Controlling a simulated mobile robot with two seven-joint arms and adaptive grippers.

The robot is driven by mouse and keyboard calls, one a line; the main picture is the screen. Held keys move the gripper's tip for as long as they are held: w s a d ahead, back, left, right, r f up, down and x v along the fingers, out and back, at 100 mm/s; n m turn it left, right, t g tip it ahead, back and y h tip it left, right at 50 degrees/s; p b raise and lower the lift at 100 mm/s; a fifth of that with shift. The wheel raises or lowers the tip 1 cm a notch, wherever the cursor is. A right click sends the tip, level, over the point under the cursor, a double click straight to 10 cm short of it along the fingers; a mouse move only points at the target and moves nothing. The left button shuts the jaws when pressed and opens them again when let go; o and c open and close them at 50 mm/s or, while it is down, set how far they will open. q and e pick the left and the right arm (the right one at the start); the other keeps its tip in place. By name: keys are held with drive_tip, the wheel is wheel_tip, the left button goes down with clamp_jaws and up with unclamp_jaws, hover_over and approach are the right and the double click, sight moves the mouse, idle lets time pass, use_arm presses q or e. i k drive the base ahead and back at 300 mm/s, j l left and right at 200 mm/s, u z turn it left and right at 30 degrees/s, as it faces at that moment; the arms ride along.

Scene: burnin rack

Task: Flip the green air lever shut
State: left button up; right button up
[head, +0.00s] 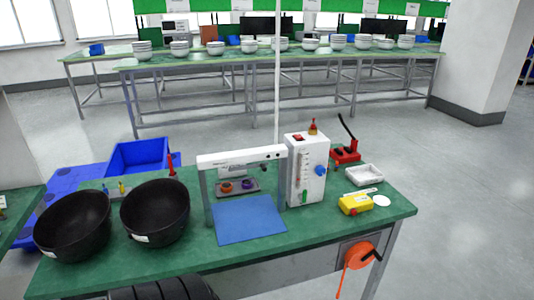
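A white box-shaped unit (307,170) stands upright on the green workbench (330,226). A small green part (303,197), which looks like the air lever, is low on its front face and appears roughly upright. It is too small to tell whether it is open or shut. The unit also has a blue knob (320,171) on its right side and a red switch (298,138) on top. Neither of my grippers is in the head view.
A white frame (241,157) over a blue mat (248,219) stands left of the unit. Two black bowls (72,225) (155,212) are on the left. A red lever press (345,155), white tray (364,175) and yellow box (354,204) are on the right. An orange reel (359,255) hangs in front.

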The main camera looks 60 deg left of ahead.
sight(303, 198)
drive_tip(key=j+u, duration=0.1)
drive_tip(key=u, duration=1.45)
